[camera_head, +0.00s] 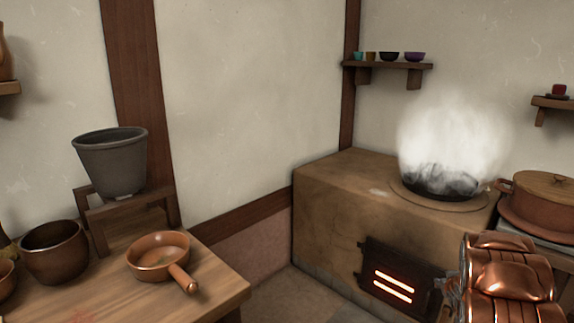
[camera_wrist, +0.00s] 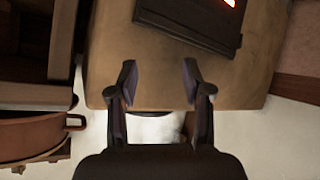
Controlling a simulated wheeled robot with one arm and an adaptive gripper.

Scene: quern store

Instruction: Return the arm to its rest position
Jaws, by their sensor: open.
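My gripper (camera_wrist: 158,80) shows in the wrist view with its two dark fingers spread apart. Nothing is held between them. The tan stove (camera_wrist: 160,60) lies beyond the fingers, with its dark fire door (camera_wrist: 190,22) at the top of that view. In the head view, a copper-coloured part of my arm (camera_head: 507,280) stands at the lower right, in front of the stove's right side. My gripper's fingers cannot be made out in the head view.
A steaming dark pan (camera_head: 438,187) sits on the stove (camera_head: 335,185), whose fire door (camera_head: 400,282) glows. A lidded brown pot (camera_head: 540,208) stands right, close to my arm. A wooden table (camera_head: 120,290) at left holds a handled pan (camera_head: 158,252) and bowls.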

